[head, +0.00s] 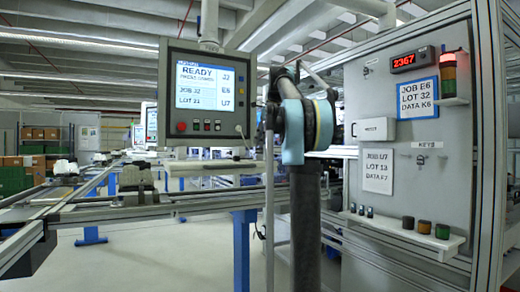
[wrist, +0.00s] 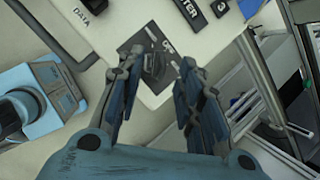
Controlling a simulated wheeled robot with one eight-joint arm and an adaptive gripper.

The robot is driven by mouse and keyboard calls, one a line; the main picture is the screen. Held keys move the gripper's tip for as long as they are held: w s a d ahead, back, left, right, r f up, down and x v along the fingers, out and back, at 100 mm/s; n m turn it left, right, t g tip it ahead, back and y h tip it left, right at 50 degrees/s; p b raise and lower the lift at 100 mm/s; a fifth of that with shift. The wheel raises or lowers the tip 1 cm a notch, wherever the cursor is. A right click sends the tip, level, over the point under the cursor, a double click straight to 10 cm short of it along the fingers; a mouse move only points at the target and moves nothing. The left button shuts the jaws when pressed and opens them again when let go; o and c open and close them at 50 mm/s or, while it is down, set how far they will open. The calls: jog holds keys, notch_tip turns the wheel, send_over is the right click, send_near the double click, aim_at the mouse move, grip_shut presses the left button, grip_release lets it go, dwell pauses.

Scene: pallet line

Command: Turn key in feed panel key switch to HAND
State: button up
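In the wrist view a dark switch plate (wrist: 166,78) with white markings sits on a pale panel (wrist: 215,45). A dark key or knob shape (wrist: 153,66) stands at its middle; I cannot make out which mark it points to. One printed word beside it looks like OFF. My gripper (wrist: 160,64) is open, with its two fingers apart on either side of the plate in the picture. Nothing shows gripped between them, and I cannot tell whether they touch the key. In the head view my arm hides the gripper, and I cannot make out the switch.
The head view shows a grey cabinet (head: 370,105) at right with a KEYS hook (head: 420,159), notices and a stack light (head: 449,75). A screen (head: 205,92) reads READY. A conveyor (head: 120,212) runs at left. A blue-grey fixture (wrist: 40,95) lies left in the wrist view.

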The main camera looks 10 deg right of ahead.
aim_at(259, 151)
jog(key=shift+x, duration=1.6)
jog(key=shift+c, duration=0.4)
